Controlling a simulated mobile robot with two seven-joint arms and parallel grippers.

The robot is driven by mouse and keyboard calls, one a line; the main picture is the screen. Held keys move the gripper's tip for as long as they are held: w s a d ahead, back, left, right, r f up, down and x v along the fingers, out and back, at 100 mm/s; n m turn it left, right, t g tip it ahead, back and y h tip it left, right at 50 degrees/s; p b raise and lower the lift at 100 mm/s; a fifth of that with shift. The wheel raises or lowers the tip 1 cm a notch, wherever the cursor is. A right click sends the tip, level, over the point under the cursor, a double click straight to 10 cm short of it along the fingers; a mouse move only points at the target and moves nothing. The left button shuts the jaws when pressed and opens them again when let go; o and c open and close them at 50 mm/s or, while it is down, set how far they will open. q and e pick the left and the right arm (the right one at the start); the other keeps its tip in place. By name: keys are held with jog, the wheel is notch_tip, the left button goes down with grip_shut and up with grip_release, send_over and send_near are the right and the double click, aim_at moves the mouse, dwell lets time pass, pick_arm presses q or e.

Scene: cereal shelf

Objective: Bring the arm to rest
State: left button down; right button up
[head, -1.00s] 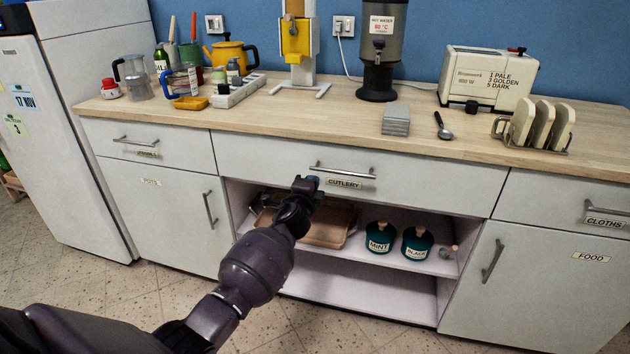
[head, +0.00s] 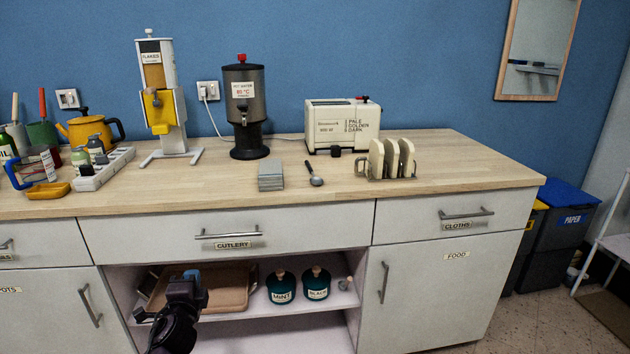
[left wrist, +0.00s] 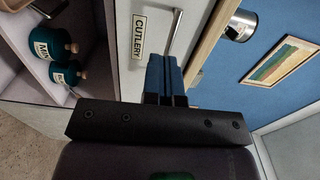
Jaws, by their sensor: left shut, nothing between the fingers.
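My left gripper (head: 188,277) is in front of the open shelf below the cutlery drawer (head: 228,232) in the head view. It is shut and empty, apart from the drawer's handle as far as I can tell. In the left wrist view its blue fingers (left wrist: 165,75) are together, with the cutlery label and the drawer handle (left wrist: 175,33) just beyond them. The drawer is shut. My right gripper is not in view.
The shelf holds a brown tray (head: 222,288) and two teal jars, mint (head: 281,289) and black (head: 316,285). The counter (head: 330,182) carries a cereal dispenser (head: 160,95), a hot water urn (head: 245,105), a toaster (head: 340,125) and a toast rack (head: 390,160). Bins (head: 560,230) stand right.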

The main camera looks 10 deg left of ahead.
pick_arm(q)
jog(key=s+d+f+n+g+h+p, duration=0.1)
jog(key=s+d+n+g+p, duration=0.1)
jog(key=s, duration=1.2)
jog(key=s+d+f+n+g+h+p, duration=0.2)
jog(key=s+d+n+p, duration=0.2)
jog(key=s, duration=1.1)
jog(key=s+d+f+n+g+h+p, duration=0.1)
jog(key=s+d+n+p, duration=0.3)
jog(key=s, duration=1.1)
jog(key=n+g+h, duration=0.1)
jog(key=n, duration=0.2)
jog(key=shift+s+f, duration=0.15)
jog(key=shift+f, duration=0.1)
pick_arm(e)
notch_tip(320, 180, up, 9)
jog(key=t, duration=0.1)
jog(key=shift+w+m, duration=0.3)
pick_arm(q)
jog(key=shift+d, duration=0.1)
